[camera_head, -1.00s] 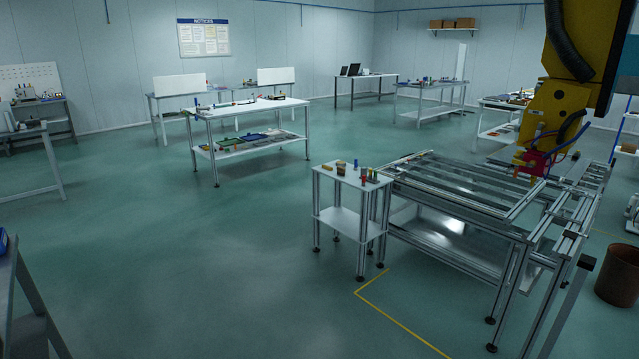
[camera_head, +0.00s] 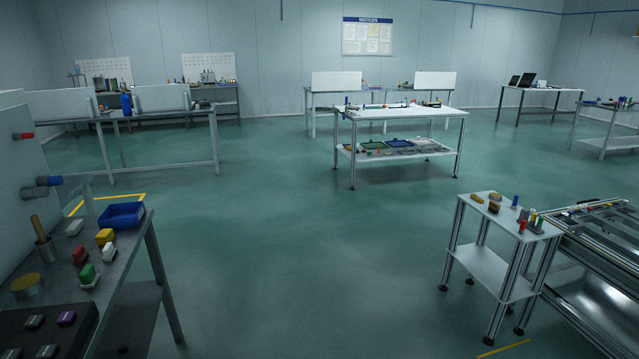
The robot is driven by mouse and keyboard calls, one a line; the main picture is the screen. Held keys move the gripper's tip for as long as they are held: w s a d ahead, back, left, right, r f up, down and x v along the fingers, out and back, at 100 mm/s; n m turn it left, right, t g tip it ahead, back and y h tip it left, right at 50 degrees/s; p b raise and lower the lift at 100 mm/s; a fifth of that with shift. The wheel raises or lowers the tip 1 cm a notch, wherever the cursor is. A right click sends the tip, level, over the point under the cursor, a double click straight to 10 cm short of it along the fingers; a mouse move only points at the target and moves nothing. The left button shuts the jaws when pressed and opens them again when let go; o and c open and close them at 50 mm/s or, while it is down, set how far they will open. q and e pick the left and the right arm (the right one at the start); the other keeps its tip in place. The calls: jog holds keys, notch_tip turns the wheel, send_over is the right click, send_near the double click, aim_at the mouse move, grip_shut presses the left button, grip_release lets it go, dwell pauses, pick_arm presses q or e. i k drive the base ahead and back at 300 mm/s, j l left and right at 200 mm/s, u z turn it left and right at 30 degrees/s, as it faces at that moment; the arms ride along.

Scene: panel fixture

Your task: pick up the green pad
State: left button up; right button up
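A small green block, which looks like the green pad (camera_head: 87,273), lies on the grey table (camera_head: 126,262) at the lower left of the head view. A pale piece shows under or beside it; I cannot tell which. A red block (camera_head: 80,254) lies just behind it, and a yellow block (camera_head: 105,237) and a white one (camera_head: 74,227) lie further back. Neither of my grippers is in view.
A blue tray (camera_head: 121,215) sits at the table's back edge. A dark holder (camera_head: 45,330) is at the front and an upright panel (camera_head: 22,180) stands on the left. A small white stand (camera_head: 482,262) is at right. The floor between is clear.

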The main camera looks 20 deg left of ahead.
aim_at(89, 278)
jog(key=i+j+u, duration=0.1)
jog(key=i+u, duration=0.15)
jog(key=u, duration=0.15)
jog(key=i+u, duration=0.2)
jog(key=u, duration=0.25)
jog(key=i+u, duration=0.25)
jog(key=u, duration=0.15)
jog(key=i+l+u, duration=0.2)
jog(key=u, duration=0.25)
jog(key=i+l+u, duration=0.2)
jog(key=u, duration=0.2)
jog(key=i+l+u, duration=0.2)
jog(key=u, duration=0.2)
jog(key=l, duration=0.1)
